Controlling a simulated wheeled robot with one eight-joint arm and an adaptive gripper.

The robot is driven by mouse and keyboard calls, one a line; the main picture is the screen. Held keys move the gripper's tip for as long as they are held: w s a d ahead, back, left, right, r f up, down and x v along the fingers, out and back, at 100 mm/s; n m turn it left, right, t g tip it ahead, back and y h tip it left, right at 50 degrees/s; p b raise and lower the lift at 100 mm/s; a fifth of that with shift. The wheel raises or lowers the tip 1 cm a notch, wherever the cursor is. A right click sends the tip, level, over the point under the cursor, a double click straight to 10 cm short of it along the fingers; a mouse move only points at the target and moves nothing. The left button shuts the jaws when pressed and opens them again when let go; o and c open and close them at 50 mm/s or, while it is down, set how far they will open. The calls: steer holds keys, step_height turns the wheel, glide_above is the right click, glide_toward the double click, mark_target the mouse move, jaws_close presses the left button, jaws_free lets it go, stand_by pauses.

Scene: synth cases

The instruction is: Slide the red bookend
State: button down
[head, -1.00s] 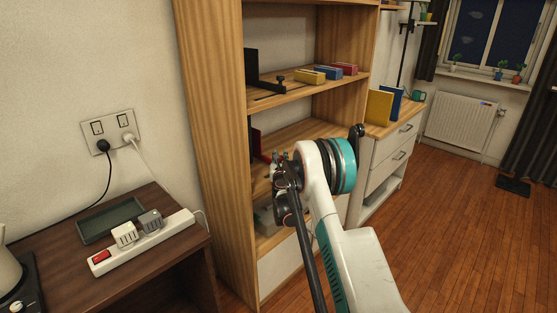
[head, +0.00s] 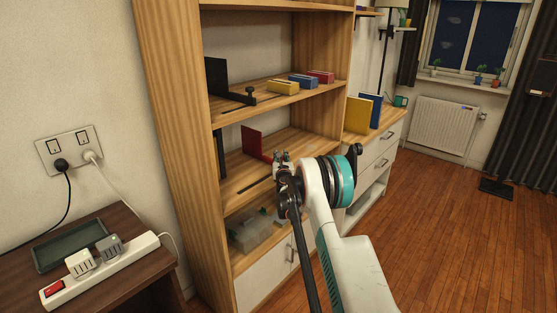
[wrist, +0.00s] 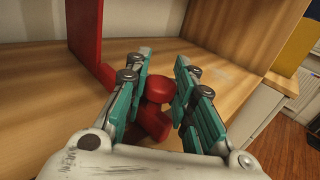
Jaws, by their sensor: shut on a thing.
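The red bookend (head: 252,142) stands upright on the middle shelf (head: 296,140) of the wooden bookcase. Its tall red plate shows at the left in the wrist view (wrist: 84,32), with a low red base running toward me. My gripper (head: 282,158) is at the shelf's front, right of the plate. In the wrist view its teal-padded fingers (wrist: 161,72) are shut on the bookend's rounded red knob (wrist: 158,88). The fingers and the palm hide part of the base. A dark slot (head: 243,188) runs along the shelf to the left of my gripper.
A dark upright piece (head: 220,153) stands at the shelf's left end. The upper shelf holds a black bookend (head: 216,78) and yellow, blue and red blocks. A clear box (head: 255,232) is below. The bookcase's right side panel (wrist: 240,38) bounds the shelf.

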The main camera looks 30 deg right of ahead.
steer(key=shift+s+d+f, duration=0.1)
steer(key=shift+s+d, duration=0.1)
steer(key=shift+d, duration=0.1)
steer(key=c, duration=1.3)
jaws_free()
steer(key=shift+d, duration=0.15)
steer(key=shift+a, duration=0.3)
steer(key=v, duration=1.2)
